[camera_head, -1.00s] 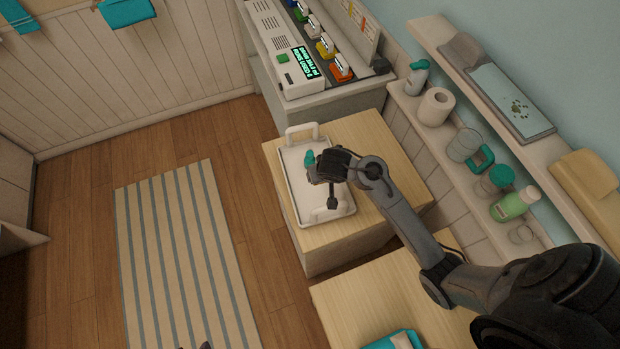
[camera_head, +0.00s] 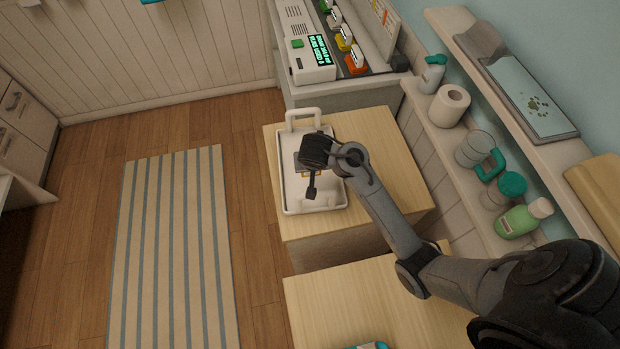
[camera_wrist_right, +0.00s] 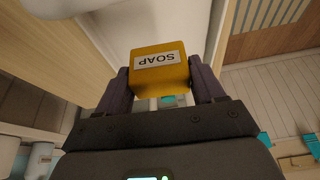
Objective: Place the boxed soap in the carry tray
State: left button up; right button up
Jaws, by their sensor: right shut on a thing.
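The boxed soap (camera_wrist_right: 160,72) is a yellow-orange box with a white SOAP label. In the right wrist view it sits between the two dark fingers of my right gripper (camera_wrist_right: 160,80), which is shut on it. In the head view my right gripper (camera_head: 315,150) is above the white carry tray (camera_head: 284,190), pointing down. The gripper hides most of the soap there, and the height above the tray floor is hard to judge. My left gripper is not in view.
A grey-white cabinet with a display panel (camera_head: 318,48) stands behind the tray. A wall shelf on the right holds a toilet roll (camera_head: 450,105), a green bottle (camera_head: 517,221) and other items. A second wooden top (camera_head: 330,310) lies nearer. A striped rug (camera_head: 175,240) covers the floor.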

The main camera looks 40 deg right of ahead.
notch_tip(320, 180, down, 3)
jog(key=shift+d+r+b, duration=0.1)
jog(key=shift+d+b, duration=0.05)
jog(key=shift+b, duration=0.15)
jog(key=shift+s+f, duration=0.1)
jog(key=shift+f, duration=0.35)
notch_tip(320, 180, down, 3)
jog(key=shift+r+b, duration=0.2)
jog(key=shift+b, duration=0.55)
jog(key=shift+f, duration=0.5)
jog(key=shift+f, duration=0.1)
jog(key=o, duration=1.1)
jog(key=shift+c, duration=0.2)
